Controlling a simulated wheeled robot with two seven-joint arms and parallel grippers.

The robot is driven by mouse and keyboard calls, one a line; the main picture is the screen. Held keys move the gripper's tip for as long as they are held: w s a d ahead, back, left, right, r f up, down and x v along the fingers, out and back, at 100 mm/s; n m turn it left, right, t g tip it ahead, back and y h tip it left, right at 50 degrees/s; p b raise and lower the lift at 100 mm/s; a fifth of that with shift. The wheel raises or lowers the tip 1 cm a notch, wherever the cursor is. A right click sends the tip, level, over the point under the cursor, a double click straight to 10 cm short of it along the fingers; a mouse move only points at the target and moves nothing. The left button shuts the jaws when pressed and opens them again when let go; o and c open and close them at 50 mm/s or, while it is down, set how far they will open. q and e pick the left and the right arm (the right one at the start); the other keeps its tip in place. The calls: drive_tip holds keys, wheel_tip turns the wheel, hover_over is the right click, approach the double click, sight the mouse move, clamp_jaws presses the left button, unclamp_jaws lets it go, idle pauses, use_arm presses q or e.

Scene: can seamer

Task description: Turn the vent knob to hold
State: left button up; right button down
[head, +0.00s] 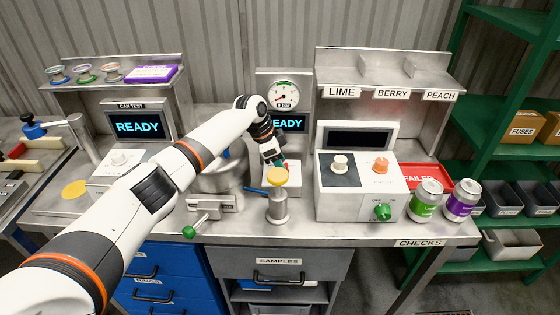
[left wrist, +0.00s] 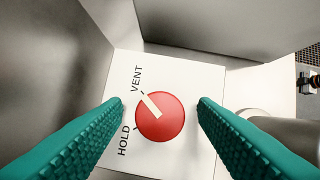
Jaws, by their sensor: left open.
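The vent knob (left wrist: 168,121) is a red disc with a pale pointer bar on a white panel (left wrist: 190,75) in the left wrist view. Its pointer aims up-left, toward the mark by the word VENT; the word HOLD is printed lower left of it. My left gripper (left wrist: 160,103) is open, with one teal finger on each side of the knob and visible gaps to both. My right gripper is not in view.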

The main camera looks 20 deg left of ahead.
use_arm(q)
drive_tip(key=c, duration=1)
drive_tip(key=shift+o, duration=0.2)
drive_tip(key=shift+r+n+p, duration=0.15)
drive_tip(key=shift+n+p, duration=0.25)
drive_tip(key=shift+p, duration=0.3)
drive_tip(key=n+y+p, duration=0.1)
drive_tip(key=n+p, duration=0.1)
drive_tip(key=p, duration=0.1)
drive_tip(key=n+t+y+p, duration=0.1)
drive_tip(key=n+p, duration=0.2)
drive_tip(key=p, duration=0.1)
drive_tip(key=n+t+p, duration=0.1)
drive_tip(key=n+p, duration=0.2)
drive_tip(key=shift+s+d+r+y, duration=0.15)
drive_tip(key=shift+s+d+y, duration=0.1)
drive_tip(key=shift+y, duration=0.15)
drive_tip(key=n+y+p, duration=0.1)
drive_tip(key=n+p, duration=0.1)
drive_tip(key=n, duration=0.1)
drive_tip(key=shift+d+n+p, duration=0.1)
drive_tip(key=shift+n+p, duration=0.25)
drive_tip(key=shift+n, duration=0.05)
drive_tip(key=shift+w+f+n+y+p, duration=0.15)
drive_tip(key=shift+n+y, duration=0.25)
drive_tip(key=shift+n, duration=0.4)
drive_tip(key=shift+s+f+n+y+p, duration=0.1)
drive_tip(key=shift+n+y+p, duration=0.25)
drive_tip(key=shift+n, duration=0.45)
